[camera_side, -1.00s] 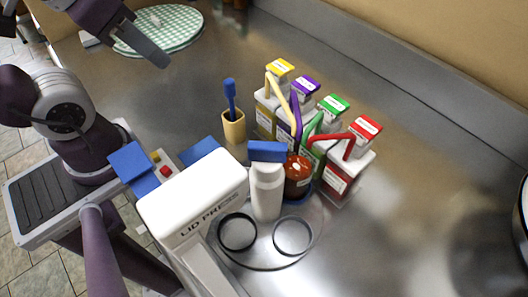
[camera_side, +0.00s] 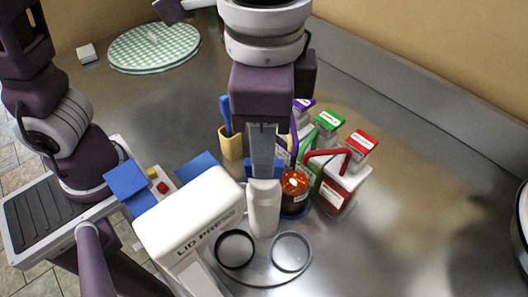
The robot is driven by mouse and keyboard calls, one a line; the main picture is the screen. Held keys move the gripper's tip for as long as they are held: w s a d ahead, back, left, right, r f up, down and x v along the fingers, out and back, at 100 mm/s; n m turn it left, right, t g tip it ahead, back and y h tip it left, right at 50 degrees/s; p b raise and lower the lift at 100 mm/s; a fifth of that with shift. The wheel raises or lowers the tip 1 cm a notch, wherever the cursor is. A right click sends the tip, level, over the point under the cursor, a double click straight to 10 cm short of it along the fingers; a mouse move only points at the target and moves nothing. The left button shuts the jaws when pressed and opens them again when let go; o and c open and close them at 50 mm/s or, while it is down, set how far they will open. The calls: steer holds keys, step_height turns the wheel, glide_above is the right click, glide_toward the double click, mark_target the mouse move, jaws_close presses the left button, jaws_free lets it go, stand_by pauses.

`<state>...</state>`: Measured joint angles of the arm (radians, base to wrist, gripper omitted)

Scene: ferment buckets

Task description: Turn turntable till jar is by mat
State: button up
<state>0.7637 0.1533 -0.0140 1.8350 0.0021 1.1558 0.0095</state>
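The turntable (camera_side: 262,277) is a clear disc partly under the white lid press (camera_side: 190,218). The round green-checked mat (camera_side: 122,55) lies far off at the upper left.
Carton-like containers with coloured caps (camera_side: 363,141) and curved handles stand close behind the jar, some hidden by my arm. A tan cup (camera_side: 230,144) with a blue-handled tool is left of my gripper. The steel counter at right is clear.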

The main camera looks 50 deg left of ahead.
mark_target(264, 201)
steer(key=shift+f, duration=1.45)
jaws_close()
